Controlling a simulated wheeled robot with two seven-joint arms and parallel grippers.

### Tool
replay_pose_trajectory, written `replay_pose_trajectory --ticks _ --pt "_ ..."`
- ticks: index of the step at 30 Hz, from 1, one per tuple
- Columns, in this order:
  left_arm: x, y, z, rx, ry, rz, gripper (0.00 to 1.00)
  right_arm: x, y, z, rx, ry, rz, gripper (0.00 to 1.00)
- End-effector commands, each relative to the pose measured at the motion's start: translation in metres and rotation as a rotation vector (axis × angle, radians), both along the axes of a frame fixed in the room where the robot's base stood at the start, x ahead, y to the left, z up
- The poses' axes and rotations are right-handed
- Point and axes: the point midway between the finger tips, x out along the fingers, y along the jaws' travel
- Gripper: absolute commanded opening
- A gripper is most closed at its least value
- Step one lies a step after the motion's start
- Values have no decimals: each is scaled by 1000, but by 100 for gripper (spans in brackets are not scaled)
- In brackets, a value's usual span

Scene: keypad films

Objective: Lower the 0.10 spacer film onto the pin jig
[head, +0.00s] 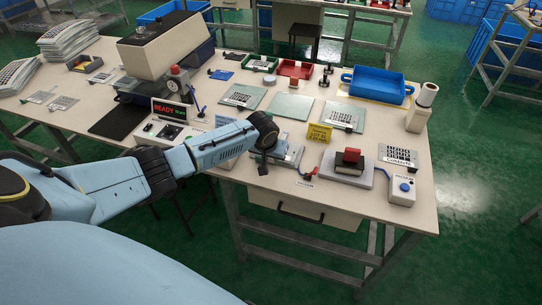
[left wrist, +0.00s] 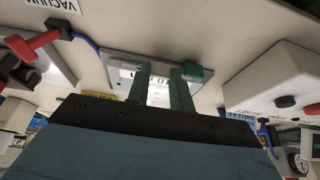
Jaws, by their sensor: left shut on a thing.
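My left gripper (head: 272,152) is over the metal pin jig (head: 293,154) near the front of the bench. In the left wrist view its two green fingers (left wrist: 163,75) reach over the jig plate (left wrist: 118,62), with a narrow gap between them. The jaws are shut on the spacer film (left wrist: 159,92), a white piece with partly hidden black print between and beside the fingers. I cannot tell whether the film touches the jig, and the pins are hidden. My right gripper is in neither view.
A red valve handle (head: 307,172) stands beside the jig. A yellow sign (head: 319,133) is behind it. A plate with a dark block and red piece (head: 351,157) and a vacuum box (head: 400,188) are to the right. A READY console (head: 170,110) is left.

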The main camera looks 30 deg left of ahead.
Motion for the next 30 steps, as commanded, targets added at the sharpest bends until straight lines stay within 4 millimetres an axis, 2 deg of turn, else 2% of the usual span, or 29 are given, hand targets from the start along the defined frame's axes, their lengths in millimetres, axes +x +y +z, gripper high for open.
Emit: replay_pose_trajectory --ticks 8,9,15,23,26,30 --pt "0 0 -8 0 1 0 1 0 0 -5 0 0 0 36" --pt "0 0 -8 0 1 0 25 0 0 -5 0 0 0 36" --pt "0 0 -7 0 1 0 47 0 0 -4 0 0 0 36" --pt "-1 1 -6 2 1 1 47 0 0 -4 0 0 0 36" --pt "-3 0 0 1 0 2 47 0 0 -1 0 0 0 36" --pt "-10 -1 17 2 1 0 47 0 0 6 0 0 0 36"
